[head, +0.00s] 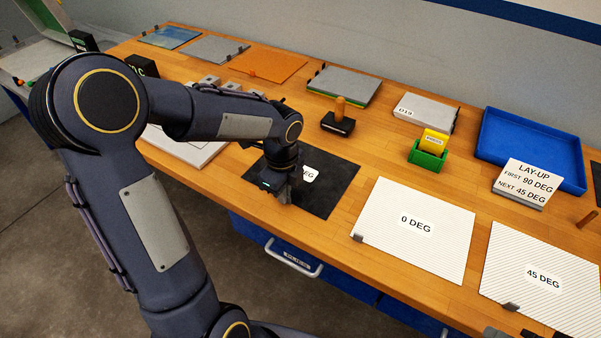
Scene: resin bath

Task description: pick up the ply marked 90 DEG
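A black sheet (334,194) lies flat on the wooden bench, with a white label (309,174) on it. Only "DEG" can be read there; my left arm hides the number. My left gripper (277,194) points down at the sheet's near-left part. Its fingers are dark against the black sheet, so I cannot tell whether they are open or touch it. A white lined ply marked 0 DEG (433,247) and another marked 45 DEG (567,294) lie to the right. Dark shapes at the bottom right edge may be my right gripper; its state is unclear.
A sign (529,179) reads "LAY-UP, FIRST 90 DEG, NEXT 45 DEG". Behind stand a blue tray (497,150), a green holder (427,157) with a yellow block, a grey D19 box (434,112) and a wooden-handled tool (339,120). A drawer handle (292,262) juts from the bench front.

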